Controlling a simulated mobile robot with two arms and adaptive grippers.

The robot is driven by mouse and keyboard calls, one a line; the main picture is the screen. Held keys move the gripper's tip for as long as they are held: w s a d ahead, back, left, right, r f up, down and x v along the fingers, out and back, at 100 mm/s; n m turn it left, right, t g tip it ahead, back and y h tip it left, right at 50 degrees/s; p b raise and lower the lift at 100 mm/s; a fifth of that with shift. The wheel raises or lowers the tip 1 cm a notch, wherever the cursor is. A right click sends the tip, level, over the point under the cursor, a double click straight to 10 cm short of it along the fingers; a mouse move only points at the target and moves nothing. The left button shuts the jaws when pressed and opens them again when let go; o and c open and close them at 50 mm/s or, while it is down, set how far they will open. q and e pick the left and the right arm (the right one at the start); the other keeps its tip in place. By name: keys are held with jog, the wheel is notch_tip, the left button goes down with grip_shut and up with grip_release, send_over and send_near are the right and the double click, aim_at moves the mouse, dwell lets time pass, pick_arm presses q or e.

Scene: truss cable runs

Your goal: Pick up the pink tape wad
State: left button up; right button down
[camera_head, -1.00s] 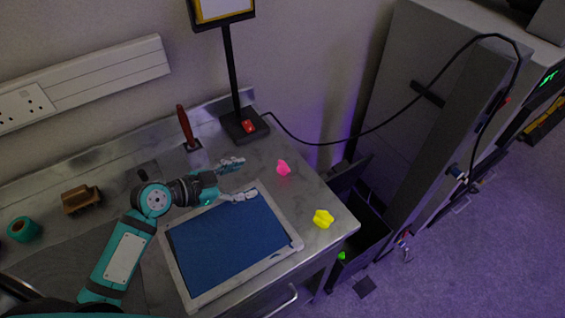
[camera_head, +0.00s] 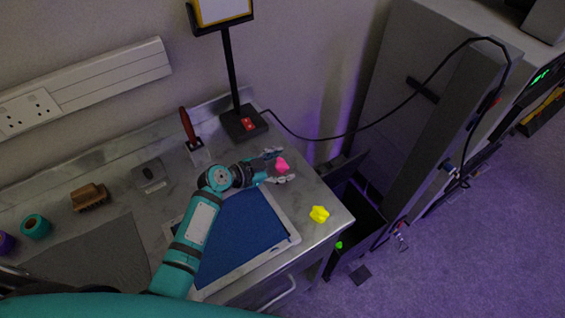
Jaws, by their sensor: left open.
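The pink tape wad (camera_head: 282,164) is a small bright lump on the grey metal bench top (camera_head: 318,191), near its right end. My left gripper (camera_head: 280,167) is open, with its fingers around or just above the wad, one on the far side and one on the near side. I cannot tell whether the fingers touch it. My right gripper is not in view.
A yellow wad (camera_head: 319,214) lies near the bench's right edge. A blue-floored tray (camera_head: 240,236) lies below my left arm. A black stand with a red switch (camera_head: 248,124) rises behind. A brush (camera_head: 90,197) and a teal roll (camera_head: 36,226) are at left. A dark bin (camera_head: 358,208) stands right of the bench.

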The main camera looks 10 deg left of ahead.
pick_arm(q)
jog(key=shift+c, duration=0.7)
jog(key=c, duration=0.7)
jog(key=shift+c, duration=0.2)
jog(key=shift+r, duration=0.1)
